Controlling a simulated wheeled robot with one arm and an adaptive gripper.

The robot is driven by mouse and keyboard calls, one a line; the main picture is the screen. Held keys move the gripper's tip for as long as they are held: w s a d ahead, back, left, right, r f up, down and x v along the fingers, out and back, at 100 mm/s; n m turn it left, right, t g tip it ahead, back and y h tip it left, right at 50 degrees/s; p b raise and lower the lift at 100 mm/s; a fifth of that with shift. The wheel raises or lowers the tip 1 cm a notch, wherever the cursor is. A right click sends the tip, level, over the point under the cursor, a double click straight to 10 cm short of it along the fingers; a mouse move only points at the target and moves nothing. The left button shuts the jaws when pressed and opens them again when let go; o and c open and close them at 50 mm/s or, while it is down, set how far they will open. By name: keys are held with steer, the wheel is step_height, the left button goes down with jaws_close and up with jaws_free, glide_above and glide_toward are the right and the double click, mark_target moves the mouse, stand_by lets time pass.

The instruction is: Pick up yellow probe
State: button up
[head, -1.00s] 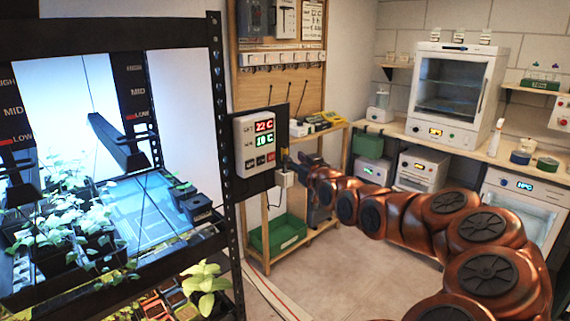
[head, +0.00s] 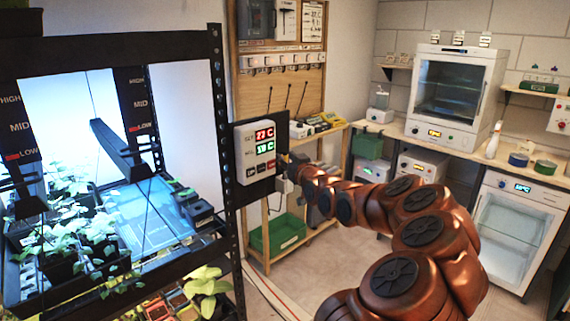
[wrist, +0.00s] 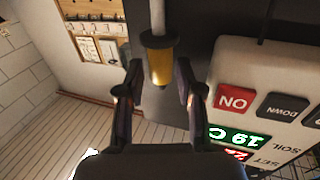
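My gripper (wrist: 159,78) is open, with one dark finger on each side of the probe. Small gaps show between the fingers and the probe, so it is not gripped. In the head view my gripper (head: 288,164) is at the right edge of the control box, where the probe is too small to make out clearly.
The white control box (head: 255,151) with lit readouts and buttons is mounted on the rack post, close beside my gripper. The black seedling rack (head: 220,130) stands at left. A wooden shelf with a green bin (head: 278,236) is behind my arm. Open floor lies below.

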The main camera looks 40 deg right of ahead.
steer(key=shift+w, duration=0.1)
jaws_close()
stand_by(0.5)
